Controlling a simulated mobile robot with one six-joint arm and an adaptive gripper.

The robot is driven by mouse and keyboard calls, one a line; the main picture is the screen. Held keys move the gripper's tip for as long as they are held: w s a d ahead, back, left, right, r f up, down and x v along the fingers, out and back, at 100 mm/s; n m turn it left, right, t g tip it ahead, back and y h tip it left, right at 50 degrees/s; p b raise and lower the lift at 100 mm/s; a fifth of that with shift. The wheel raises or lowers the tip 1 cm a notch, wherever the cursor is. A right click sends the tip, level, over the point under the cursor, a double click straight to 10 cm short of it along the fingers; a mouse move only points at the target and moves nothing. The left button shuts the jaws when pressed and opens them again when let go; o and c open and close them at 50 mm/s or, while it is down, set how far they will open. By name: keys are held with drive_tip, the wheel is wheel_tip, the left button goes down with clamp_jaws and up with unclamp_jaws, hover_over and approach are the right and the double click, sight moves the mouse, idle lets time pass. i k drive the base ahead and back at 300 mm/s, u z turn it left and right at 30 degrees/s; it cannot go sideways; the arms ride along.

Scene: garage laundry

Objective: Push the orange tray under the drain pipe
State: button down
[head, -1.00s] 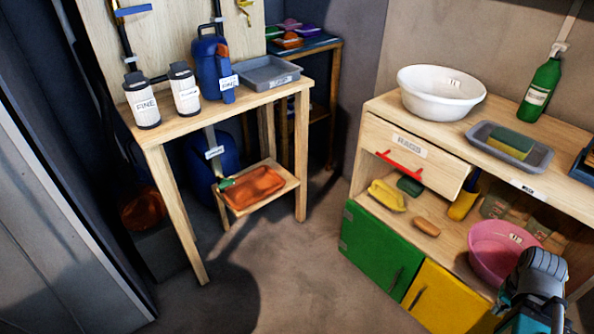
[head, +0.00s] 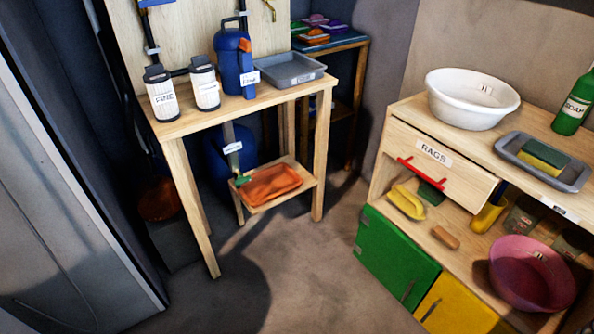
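The orange tray (head: 270,184) lies on a low wooden shelf (head: 303,189) under the wooden table, in the head view. My gripper is not in view.
The wooden table (head: 225,115) bears two white filters, a blue jug (head: 232,62) and a grey tray (head: 290,70). Its front legs flank the low shelf. A workbench with a green door (head: 393,252) stands right. Bare floor (head: 310,270) lies between.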

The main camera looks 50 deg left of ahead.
sight(269, 184)
drive_tip(key=u, duration=0.1)
drive_tip(key=k, duration=1.05)
drive_tip(key=u, duration=1.25)
drive_tip(key=i, duration=1.15)
drive_tip(key=z, duration=0.05)
